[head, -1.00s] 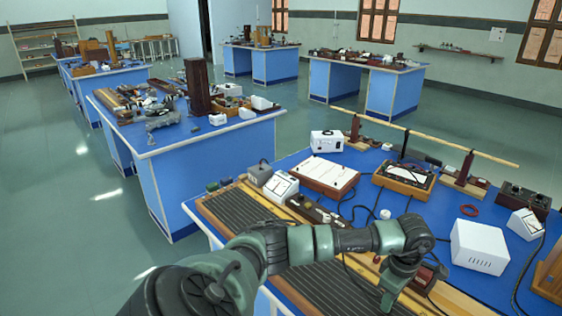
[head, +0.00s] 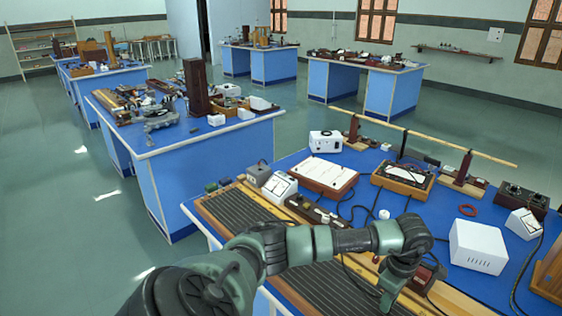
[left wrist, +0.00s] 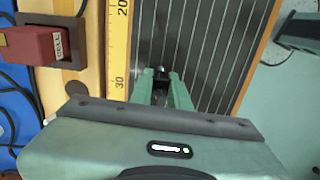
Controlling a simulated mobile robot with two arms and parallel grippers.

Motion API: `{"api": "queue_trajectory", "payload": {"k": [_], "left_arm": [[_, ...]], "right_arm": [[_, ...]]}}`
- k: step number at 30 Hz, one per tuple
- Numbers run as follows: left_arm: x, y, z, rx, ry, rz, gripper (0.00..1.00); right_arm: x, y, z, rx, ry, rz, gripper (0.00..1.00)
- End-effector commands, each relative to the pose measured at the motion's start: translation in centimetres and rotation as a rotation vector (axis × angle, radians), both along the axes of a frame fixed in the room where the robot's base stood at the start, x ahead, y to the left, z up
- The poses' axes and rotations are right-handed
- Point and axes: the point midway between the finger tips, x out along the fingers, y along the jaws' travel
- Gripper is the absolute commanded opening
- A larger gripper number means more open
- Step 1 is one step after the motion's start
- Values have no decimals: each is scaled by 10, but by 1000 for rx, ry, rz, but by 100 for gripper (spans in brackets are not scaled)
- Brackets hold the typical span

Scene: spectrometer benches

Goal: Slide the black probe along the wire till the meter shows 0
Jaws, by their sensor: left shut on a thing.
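My left gripper (head: 385,302) reaches down over the near edge of the long wire board (head: 228,212). In the left wrist view its fingers (left wrist: 161,78) are shut on the black probe (left wrist: 161,73), of which only a small dark top shows. The probe stands over the board's thin parallel wires (left wrist: 205,60), beside the yellow scale (left wrist: 119,50) near the 30 mark. Its contact with a wire is hidden. A white sloped meter (head: 279,187) stands behind the board; its reading is too small to tell. My right gripper is in neither view.
A red cell box (left wrist: 38,46) sits beside the scale. Another white meter (head: 524,224), a white box (head: 478,246), a framed white panel (head: 325,174) and loose black cables crowd the blue bench. A long wooden rod spans the back.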

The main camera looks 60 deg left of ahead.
Motion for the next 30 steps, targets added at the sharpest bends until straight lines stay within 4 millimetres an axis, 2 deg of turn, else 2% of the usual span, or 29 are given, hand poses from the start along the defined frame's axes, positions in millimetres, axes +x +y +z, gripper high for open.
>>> {"api": "queue_trajectory", "payload": {"k": [1,14,15,17,18,30], "left_arm": [[-5,-2,-7,0,16,-3,0],[-5,-1,-7,0,16,-3,0],[-5,-1,-7,0,16,-3,22],[-5,-1,-7,0,15,-3,39],[-5,-1,-6,0,15,-3,42],[-3,0,-4,2,8,0,42]], "right_arm": [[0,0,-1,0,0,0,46],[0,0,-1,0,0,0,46],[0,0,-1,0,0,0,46],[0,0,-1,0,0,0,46],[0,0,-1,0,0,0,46],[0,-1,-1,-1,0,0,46]]}}
